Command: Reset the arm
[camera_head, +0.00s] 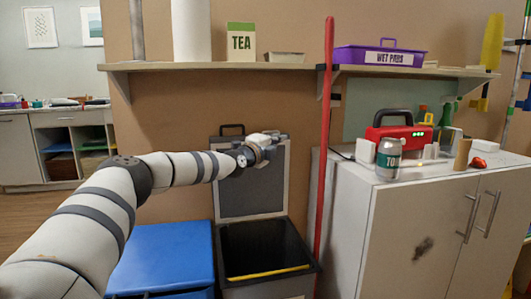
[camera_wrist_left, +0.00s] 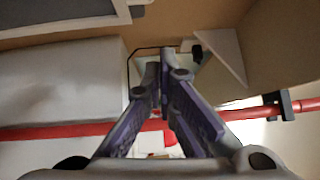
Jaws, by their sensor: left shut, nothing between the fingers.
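My left arm (camera_head: 100,215) reaches in from the lower left in the head view. Its gripper (camera_head: 272,139) is held in the air in front of the raised lid of an open bin, left of a red pole. In the left wrist view the two purple-grey fingers (camera_wrist_left: 166,60) come together at their tips, shut with nothing between them. My right arm and gripper do not show in either view.
The red pole (camera_head: 326,120) stands close right of the gripper. The open dark bin (camera_head: 300,263) is below, beside a blue bin (camera_head: 165,250). A white cabinet (camera_head: 410,235) bears a can (camera_head: 388,160) and a red case (camera_head: 398,134). A wall shelf (camera_head: 220,66) runs above.

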